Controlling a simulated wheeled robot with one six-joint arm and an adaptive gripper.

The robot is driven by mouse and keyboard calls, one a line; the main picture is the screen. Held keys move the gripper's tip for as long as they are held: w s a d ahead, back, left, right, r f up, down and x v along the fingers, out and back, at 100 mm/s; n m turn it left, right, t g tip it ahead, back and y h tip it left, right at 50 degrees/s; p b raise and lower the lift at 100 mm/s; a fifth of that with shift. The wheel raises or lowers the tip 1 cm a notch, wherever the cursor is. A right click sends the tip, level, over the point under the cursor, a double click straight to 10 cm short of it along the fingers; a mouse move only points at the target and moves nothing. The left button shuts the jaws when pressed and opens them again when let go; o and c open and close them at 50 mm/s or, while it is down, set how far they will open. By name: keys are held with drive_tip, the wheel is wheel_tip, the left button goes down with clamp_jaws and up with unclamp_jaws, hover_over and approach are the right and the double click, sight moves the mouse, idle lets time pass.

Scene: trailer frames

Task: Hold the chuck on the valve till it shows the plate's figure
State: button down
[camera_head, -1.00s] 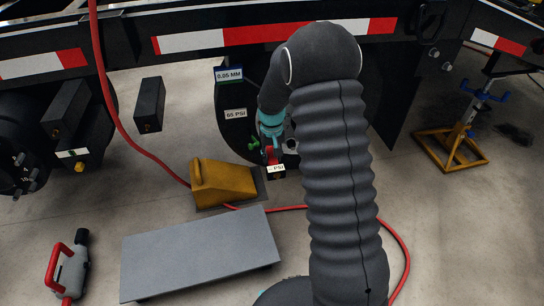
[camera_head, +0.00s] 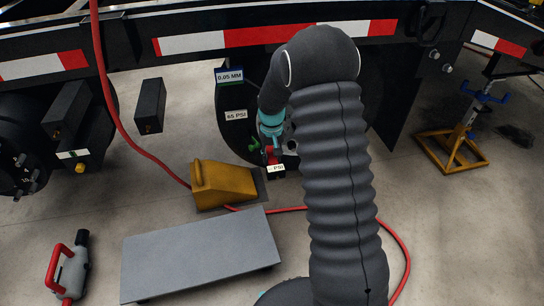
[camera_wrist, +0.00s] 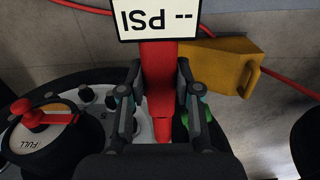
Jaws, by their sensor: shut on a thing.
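My gripper (camera_wrist: 166,92) is shut on the red chuck (camera_wrist: 160,62), which also shows in the head view (camera_head: 272,155). The chuck's white display (camera_wrist: 157,17) reads "-- PSI", upside down in the wrist view; its small label also shows in the head view (camera_head: 276,168). The chuck's lower end points in at the wheel (camera_head: 232,133). The valve is hidden, and I cannot tell whether the chuck touches it. The plate (camera_head: 236,114) on the wheel reads "65 PSI". Another plate (camera_head: 229,75) above reads "0.05 MM".
A yellow chock (camera_head: 222,184) stands by the wheel. A red hose (camera_head: 136,143) hangs down and runs across the floor. A grey platform (camera_head: 200,252), a red-handled tool (camera_head: 70,268) and a yellow stand (camera_head: 448,150) are around. A red knob marked "FULL" (camera_wrist: 36,114) sits left in the wrist view.

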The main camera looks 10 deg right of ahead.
sight(276, 168)
drive_tip(key=shift+w, duration=0.45)
idle(1.1)
drive_tip(key=shift+s+b, duration=0.5)
drive_tip(key=shift+s, duration=3.05)
drive_tip(key=shift+f+b, duration=0.1)
drive_tip(key=shift+b, duration=0.2)
drive_tip(key=b, duration=0.4)
drive_tip(key=shift+w+f+b, duration=0.3)
drive_tip(key=shift+f, duration=0.1)
drive_tip(key=shift+b, duration=0.75)
drive_tip(key=shift+r+b, duration=0.1)
drive_tip(key=shift+b, duration=0.45)
drive_tip(key=shift+r+b, duration=0.15)
drive_tip(key=shift+b, duration=0.2)
